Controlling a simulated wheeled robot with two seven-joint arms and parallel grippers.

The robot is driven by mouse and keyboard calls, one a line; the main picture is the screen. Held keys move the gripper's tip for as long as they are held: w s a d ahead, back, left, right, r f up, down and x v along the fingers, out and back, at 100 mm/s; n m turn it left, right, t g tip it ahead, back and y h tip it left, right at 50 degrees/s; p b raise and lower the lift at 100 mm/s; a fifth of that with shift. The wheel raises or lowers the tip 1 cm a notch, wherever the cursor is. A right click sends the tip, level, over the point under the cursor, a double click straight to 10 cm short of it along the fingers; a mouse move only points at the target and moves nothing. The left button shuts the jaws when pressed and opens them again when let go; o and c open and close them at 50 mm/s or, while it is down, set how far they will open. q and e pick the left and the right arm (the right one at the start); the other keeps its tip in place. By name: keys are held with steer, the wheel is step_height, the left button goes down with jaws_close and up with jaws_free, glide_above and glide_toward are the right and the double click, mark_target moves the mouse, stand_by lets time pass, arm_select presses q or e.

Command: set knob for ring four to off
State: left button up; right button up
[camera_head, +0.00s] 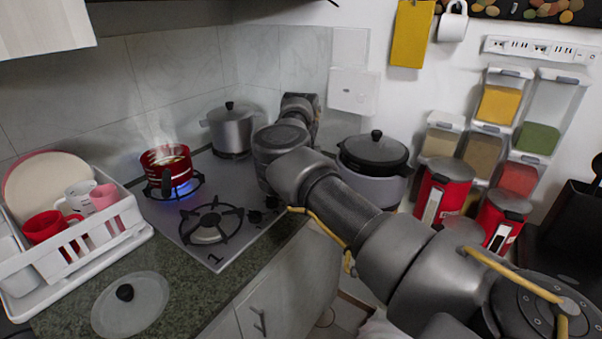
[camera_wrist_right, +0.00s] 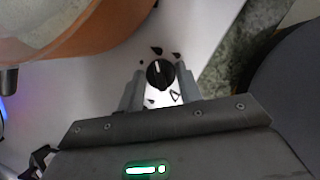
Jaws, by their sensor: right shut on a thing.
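The knob (camera_wrist_right: 158,72) is black with a pale pointer line and sits on the white stove top. In the right wrist view my right gripper (camera_wrist_right: 159,84) has one finger on each side of it and is shut on it. Several dark marks surround the knob, and part of a printed sign, perhaps a 4, shows just below it. In the head view my right arm reaches over the right side of the stove (camera_head: 178,217); its gripper and this knob are hidden behind the arm. Two other black knobs (camera_head: 255,217) show at the stove's front right. My left gripper is not in view.
A steaming red pot (camera_head: 167,178) stands over a blue flame. A grey lidded pot (camera_head: 231,133) stands behind it, and the front burner (camera_head: 211,223) is bare. A dark-lidded cooker (camera_head: 374,155) is right of my arm. A dish rack (camera_head: 85,250) stands at left.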

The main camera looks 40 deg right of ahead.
steer(key=shift+n+y, duration=0.3)
steer(key=shift+n, duration=0.4)
steer(key=n+y+p, duration=0.1)
steer(key=n, duration=0.2)
steer(key=shift+d+r+t, duration=0.1)
steer(key=shift+d+t, duration=0.05)
steer(key=shift+t, duration=0.15)
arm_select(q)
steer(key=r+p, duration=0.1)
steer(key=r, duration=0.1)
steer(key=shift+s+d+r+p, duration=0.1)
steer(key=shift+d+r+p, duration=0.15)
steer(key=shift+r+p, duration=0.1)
arm_select(e)
steer(key=n+y, duration=0.2)
steer(key=n, duration=0.3)
steer(key=shift+d, duration=0.1)
steer(key=shift+n, duration=0.4)
steer(key=o, duration=1)
